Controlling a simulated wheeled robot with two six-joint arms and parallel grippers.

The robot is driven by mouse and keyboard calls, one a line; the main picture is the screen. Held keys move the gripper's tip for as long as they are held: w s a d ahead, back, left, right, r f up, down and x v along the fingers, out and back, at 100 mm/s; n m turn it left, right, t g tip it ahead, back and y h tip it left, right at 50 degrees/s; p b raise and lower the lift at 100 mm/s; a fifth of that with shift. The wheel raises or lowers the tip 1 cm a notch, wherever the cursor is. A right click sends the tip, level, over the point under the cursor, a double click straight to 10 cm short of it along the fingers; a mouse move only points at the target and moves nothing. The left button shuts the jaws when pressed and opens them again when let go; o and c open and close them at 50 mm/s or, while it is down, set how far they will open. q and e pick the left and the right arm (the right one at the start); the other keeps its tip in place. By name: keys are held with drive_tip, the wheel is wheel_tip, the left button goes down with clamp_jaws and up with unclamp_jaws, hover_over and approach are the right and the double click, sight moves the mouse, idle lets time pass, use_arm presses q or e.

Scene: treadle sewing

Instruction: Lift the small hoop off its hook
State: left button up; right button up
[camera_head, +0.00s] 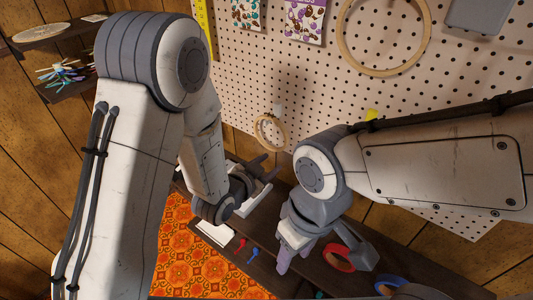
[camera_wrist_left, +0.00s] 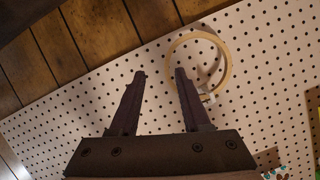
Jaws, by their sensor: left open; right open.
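The small hoop (camera_head: 255,127), a thin pale wooden ring, hangs on the pegboard near its lower edge in the head view. A small pale piece (camera_head: 278,110) shows at its top, perhaps the hook. My left gripper (camera_head: 266,170) is open and empty just below the hoop. In the left wrist view, its jaws (camera_wrist_left: 160,73) are spread, and the hoop (camera_wrist_left: 230,65) is mostly to the right of them. The right finger covers part of the hoop's rim; contact cannot be told. My right gripper (camera_head: 325,262) is open, low over the dark table.
A large hoop (camera_head: 424,45), patterned packets (camera_head: 305,20) and a yellow ruler (camera_head: 204,28) hang higher on the pegboard (camera_head: 310,85). A red ring (camera_head: 338,258) and a blue ring (camera_head: 390,284) lie near my right gripper. Orange patterned cloth (camera_head: 190,255) is at lower left.

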sight(283, 148)
use_arm(q)
drive_tip(key=shift+t+h, duration=0.3)
drive_tip(key=shift+t, duration=0.1)
drive_tip(key=b+x, duration=0.1)
drive_tip(key=x, duration=0.5)
drive_tip(key=r+b+x, duration=0.1)
drive_tip(key=x, duration=0.2)
drive_tip(key=shift+w+a+f+b, duration=0.1)
drive_tip(key=shift+w+b, duration=0.2)
drive_tip(key=shift+w, duration=0.1)
drive_tip(key=shift+w+d+f, duration=0.2)
drive_tip(key=shift+w+d, duration=0.05)
drive_tip(key=shift+w, duration=0.15)
clamp_jaws()
